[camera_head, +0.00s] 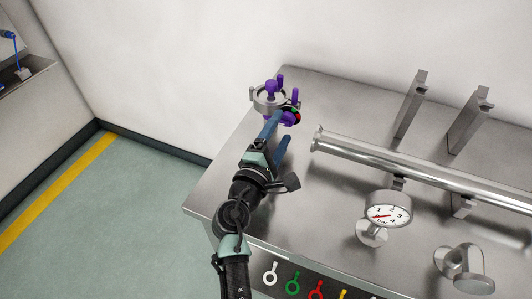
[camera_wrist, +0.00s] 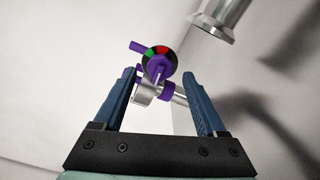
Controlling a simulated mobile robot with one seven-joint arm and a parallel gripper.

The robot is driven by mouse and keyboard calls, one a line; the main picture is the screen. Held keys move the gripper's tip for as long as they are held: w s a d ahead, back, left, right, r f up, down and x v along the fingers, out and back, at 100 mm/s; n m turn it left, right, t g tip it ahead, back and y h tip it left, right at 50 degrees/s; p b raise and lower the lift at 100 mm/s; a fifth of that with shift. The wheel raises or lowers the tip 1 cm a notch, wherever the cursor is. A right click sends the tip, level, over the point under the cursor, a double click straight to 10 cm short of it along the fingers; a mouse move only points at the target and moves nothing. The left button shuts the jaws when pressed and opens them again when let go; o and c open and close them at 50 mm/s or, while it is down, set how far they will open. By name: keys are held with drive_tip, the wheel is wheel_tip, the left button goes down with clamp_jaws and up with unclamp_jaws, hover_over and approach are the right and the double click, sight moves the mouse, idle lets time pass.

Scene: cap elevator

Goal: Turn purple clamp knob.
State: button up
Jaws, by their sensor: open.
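A purple clamp knob (camera_wrist: 157,66) shows in the wrist view with a round disc of red, green and black behind it and a purple handle reaching up left. In the head view the purple clamp parts (camera_head: 295,97) sit around a round silver fitting (camera_head: 264,103) at the table's back left corner. My gripper (camera_head: 281,126) is open, its blue fingers pointing at the clamp. In the wrist view the knob appears between the fingertips of my gripper (camera_wrist: 158,76), a little beyond them. I see no contact; part of the clamp is hidden by the fingers in the head view.
A long silver pipe (camera_head: 400,165) lies right of my gripper; its flanged end (camera_wrist: 212,27) shows in the wrist view. A pressure gauge (camera_head: 388,209) and upright metal brackets (camera_head: 411,105) stand farther right on the metal table (camera_head: 330,215). A white wall (camera_head: 190,60) is behind.

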drive_tip(key=v, duration=1)
drive_tip(key=shift+s+b, duration=0.35)
drive_tip(key=shift+b, duration=0.05)
drive_tip(key=shift+a, duration=0.1)
